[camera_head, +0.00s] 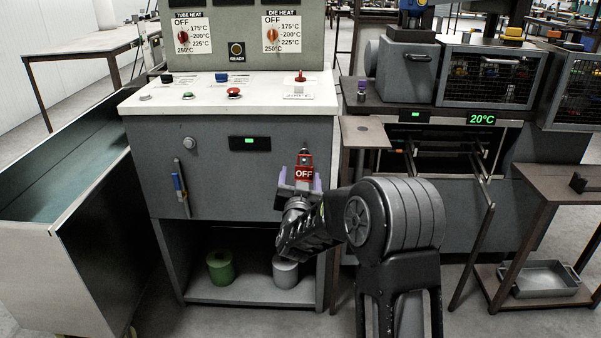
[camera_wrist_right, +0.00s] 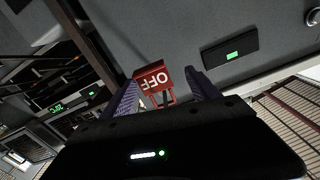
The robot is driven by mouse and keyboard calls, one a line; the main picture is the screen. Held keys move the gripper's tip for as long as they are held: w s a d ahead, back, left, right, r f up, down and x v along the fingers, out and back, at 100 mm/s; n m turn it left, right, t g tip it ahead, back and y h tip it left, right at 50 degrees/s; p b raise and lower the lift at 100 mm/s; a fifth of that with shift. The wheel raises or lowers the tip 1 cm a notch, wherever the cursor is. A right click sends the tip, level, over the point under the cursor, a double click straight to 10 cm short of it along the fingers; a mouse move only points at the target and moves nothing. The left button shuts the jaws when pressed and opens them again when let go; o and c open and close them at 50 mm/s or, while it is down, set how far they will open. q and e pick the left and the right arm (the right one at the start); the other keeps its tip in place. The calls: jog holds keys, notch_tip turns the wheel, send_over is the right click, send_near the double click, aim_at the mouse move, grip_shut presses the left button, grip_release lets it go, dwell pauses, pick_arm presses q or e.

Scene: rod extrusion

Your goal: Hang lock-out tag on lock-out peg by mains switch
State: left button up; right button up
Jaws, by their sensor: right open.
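A red piece marked OFF (camera_head: 304,173) is at the right end of the grey cabinet front, with a small red and dark part (camera_head: 304,158) just above it. I cannot tell which of these is the mains switch and which the lock-out tag; the peg is not clear. My right gripper (camera_head: 301,182) is open, its purple fingers on either side of the OFF piece. In the right wrist view the OFF piece (camera_wrist_right: 152,80) shows upside down between the spread fingers, with a gap on its right; contact on the left is unclear. My left gripper is out of view.
The cabinet's white top (camera_head: 240,105) carries several buttons. A dark panel with a green light (camera_head: 250,143) is left of my right gripper. A brown side shelf (camera_head: 365,132) stands close on the right.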

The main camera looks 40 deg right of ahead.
jog(key=v, duration=0.5)
jog(key=shift+w, duration=0.1)
dwell(0.3)
jog(key=s+a+f+n+g+y, duration=0.2)
jog(key=a+f+y, duration=0.3)
jog(key=a+f, duration=0.55)
jog(key=s+a+f+n+g+y, duration=0.25)
jog(key=a+f+y, duration=0.4)
jog(key=f, duration=0.65)
jog(key=s+a+f+n+g+y, duration=0.1)
jog(key=s+a+f+g, duration=0.2)
jog(key=s+a+f, duration=0.55)
jog(key=s+a+f+n+g+y, duration=0.1)
jog(key=s+a+f+g, duration=0.3)
jog(key=s, duration=0.7)
jog(key=s+a+f+n+g+y, duration=0.25)
jog(key=s+a+f, duration=0.25)
jog(key=s+a, duration=0.4)
notch_tip(320, 180, up, 22)
jog(key=m+h+p, duration=0.1)
jog(key=p, duration=2.2)
jog(key=shift+d+r, duration=0.25)
jog(key=shift+d, duration=0.2)
